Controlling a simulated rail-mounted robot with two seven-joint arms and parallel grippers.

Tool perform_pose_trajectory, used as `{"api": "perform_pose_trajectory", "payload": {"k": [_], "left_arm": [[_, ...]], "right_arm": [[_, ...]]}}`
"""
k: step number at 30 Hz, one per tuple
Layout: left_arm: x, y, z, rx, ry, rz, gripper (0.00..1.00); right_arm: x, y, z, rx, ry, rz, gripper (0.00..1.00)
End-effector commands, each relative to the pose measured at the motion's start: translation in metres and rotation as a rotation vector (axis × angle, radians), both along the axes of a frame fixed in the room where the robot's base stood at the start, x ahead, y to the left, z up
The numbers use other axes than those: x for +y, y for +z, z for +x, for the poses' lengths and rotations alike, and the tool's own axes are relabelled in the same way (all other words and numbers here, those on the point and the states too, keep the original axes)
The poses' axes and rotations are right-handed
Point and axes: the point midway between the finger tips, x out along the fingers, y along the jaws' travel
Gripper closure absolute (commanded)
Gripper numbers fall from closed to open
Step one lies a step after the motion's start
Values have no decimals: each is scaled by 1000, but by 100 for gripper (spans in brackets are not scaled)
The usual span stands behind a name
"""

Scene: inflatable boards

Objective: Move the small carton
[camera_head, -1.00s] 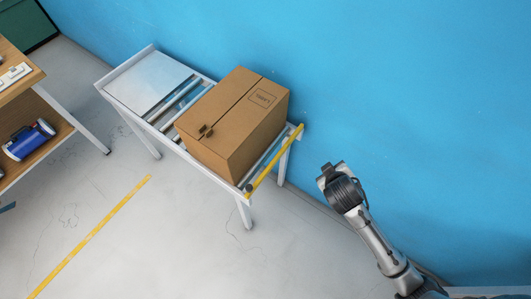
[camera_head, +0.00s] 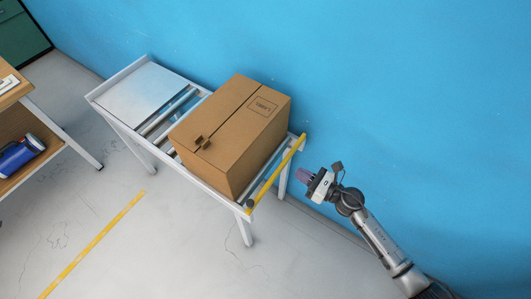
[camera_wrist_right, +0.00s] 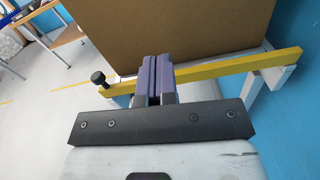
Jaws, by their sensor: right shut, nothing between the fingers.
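The carton (camera_head: 228,138) is a closed brown cardboard box with a printed label on its top. It sits on the rollers at the right end of a white-framed roller stand (camera_head: 140,72). In the right wrist view the carton (camera_wrist_right: 190,22) fills the top, beyond a yellow bar (camera_wrist_right: 240,64). My right gripper (camera_head: 303,175) is beside the stand's yellow end, to the right of the carton and apart from it. In the right wrist view its purple fingers (camera_wrist_right: 154,78) are together and empty, pointing toward the bar and carton. My left gripper is not in view.
The yellow bar (camera_head: 277,173) crosses the stand's right end, with a dark knob at its near end. A blue wall (camera_head: 400,80) runs close behind. A wooden shelf with a blue item (camera_head: 18,155) stands at left. The floor in front is clear.

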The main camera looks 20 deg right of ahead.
Motion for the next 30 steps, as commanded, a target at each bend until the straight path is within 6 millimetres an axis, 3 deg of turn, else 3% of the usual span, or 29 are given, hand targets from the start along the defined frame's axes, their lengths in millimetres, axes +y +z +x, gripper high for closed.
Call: {"api": "perform_pose_trajectory", "payload": {"k": [8, 21, 30], "left_arm": [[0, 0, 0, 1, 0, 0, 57], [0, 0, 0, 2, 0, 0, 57], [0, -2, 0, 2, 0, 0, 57]], "right_arm": [[7, 1, 8, -66, 9, -86, 100], [53, 1, 72, -65, 7, -81, 100], [76, 1, 103, -65, 7, -83, 100]]}}
